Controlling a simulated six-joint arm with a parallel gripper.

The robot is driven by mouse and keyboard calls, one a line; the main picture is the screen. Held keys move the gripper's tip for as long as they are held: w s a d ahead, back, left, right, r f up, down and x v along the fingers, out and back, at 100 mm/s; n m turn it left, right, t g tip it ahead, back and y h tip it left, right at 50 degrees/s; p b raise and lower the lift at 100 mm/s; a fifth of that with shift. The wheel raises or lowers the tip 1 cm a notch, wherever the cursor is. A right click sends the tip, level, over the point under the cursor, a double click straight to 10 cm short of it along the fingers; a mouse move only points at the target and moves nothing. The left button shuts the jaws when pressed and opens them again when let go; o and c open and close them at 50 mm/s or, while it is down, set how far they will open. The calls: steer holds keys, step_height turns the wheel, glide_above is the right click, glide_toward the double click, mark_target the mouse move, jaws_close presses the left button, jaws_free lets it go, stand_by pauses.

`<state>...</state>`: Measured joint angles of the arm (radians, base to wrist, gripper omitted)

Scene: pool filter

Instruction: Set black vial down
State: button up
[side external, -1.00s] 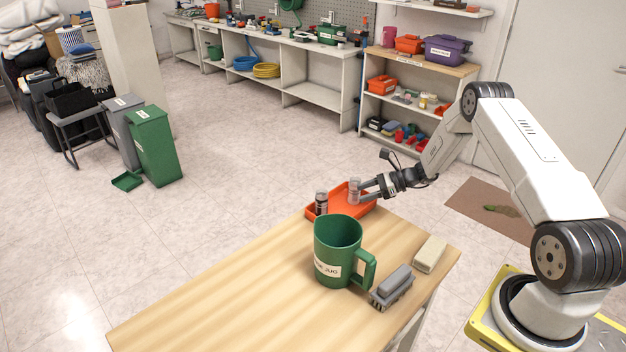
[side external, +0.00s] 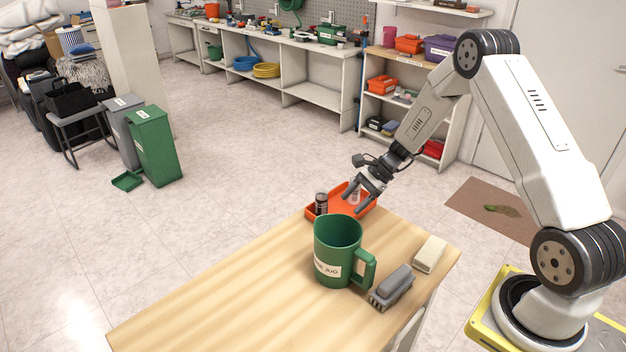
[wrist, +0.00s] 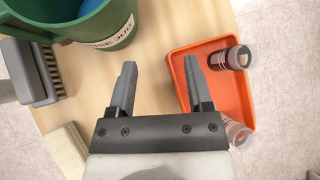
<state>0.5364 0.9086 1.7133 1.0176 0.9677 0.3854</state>
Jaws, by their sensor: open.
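The black vial (side external: 321,203) stands upright at the left end of the orange tray (side external: 336,209). In the wrist view the black vial (wrist: 238,57) is at the far side of the tray (wrist: 183,52). A second, clearer vial (side external: 355,198) stands toward the tray's right end, partly hidden by my fingers; it also shows in the wrist view (wrist: 238,132). My gripper (side external: 351,202) is open and empty, apart from both vials. In the wrist view my gripper (wrist: 160,66) has bare table between its fingers, with the tray to the right.
A green jug (side external: 338,250) stands on the wooden table (side external: 220,290) in front of the tray. A grey brush (side external: 392,287) and a pale block (side external: 430,254) lie to its right. The left part of the table is clear. The tray is near the table's back edge.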

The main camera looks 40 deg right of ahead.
steer(key=s+a+r+n+h, duration=0.4)
steer(key=s+n, duration=0.4)
steer(key=n, duration=0.2)
steer(key=s+a+r+n+g+h, duration=0.1)
steer(key=s+a+r+n+h, duration=0.3)
steer(key=s+a+r+n, duration=0.3)
steer(key=shift+s+a+n, duration=0.55)
steer(key=shift+s+n, duration=0.25)
steer(key=shift+n, duration=0.6)
